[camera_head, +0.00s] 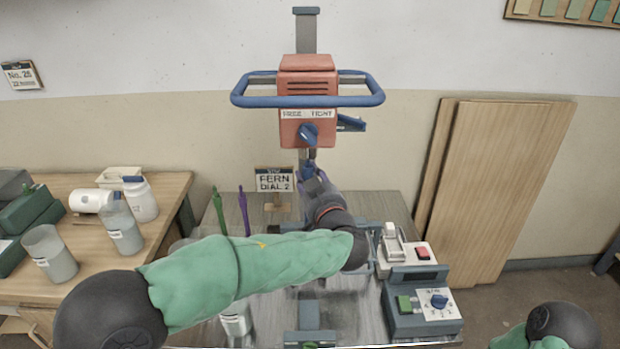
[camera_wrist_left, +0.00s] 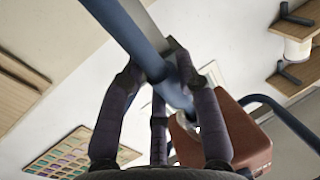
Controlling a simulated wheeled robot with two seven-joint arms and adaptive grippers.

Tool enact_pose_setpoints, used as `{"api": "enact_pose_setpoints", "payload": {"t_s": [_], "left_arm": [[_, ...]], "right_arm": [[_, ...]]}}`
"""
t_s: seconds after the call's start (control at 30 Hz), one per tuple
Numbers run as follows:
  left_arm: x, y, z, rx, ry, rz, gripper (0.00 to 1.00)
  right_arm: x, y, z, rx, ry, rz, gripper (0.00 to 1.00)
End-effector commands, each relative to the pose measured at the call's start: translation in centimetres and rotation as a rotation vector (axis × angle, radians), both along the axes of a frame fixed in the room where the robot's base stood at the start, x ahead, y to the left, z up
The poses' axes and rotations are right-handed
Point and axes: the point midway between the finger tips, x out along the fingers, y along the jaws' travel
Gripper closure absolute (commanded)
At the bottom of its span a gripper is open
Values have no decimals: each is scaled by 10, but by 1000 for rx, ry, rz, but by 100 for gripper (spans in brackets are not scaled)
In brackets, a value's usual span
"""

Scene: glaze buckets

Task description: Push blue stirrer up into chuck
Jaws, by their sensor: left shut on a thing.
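The red mixer head (camera_head: 308,78) stands on a grey column with a blue bar handle around it. Its front has a FREE/TIGHT label and a blue knob (camera_head: 308,134). The chuck (camera_head: 311,154) hangs below it. My left gripper (camera_head: 314,180) is just under the chuck, shut on the blue stirrer. The stirrer's shaft (camera_wrist_left: 125,28) runs between my fingers in the left wrist view (camera_wrist_left: 158,70), its end close to the mixer's underside. My fingers hide the join, so I cannot tell if the shaft is inside the chuck. My right gripper is out of view.
A green stirrer (camera_head: 219,211) and a purple stirrer (camera_head: 243,213) stand upright left of my arm. A sign (camera_head: 274,180) reads FERN DIAL 2. A control box (camera_head: 422,302) with a dial is at right. Jars and bottles (camera_head: 140,199) stand on the left table.

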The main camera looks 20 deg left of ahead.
Motion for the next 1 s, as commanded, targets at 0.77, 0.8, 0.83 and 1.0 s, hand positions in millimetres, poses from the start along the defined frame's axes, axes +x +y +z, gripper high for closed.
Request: {"api": "enact_pose_setpoints", "payload": {"t_s": [0.77, 0.8, 0.83, 1.0], "left_arm": [[0, 0, 9, 0, -2, 0, 100], [0, 0, 10, 0, -2, 0, 100], [0, 0, 10, 0, -2, 0, 100], [0, 0, 12, 0, -2, 0, 100]], "right_arm": [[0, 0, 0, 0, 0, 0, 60], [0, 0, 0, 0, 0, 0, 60], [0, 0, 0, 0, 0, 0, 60], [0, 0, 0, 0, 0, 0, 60]]}}
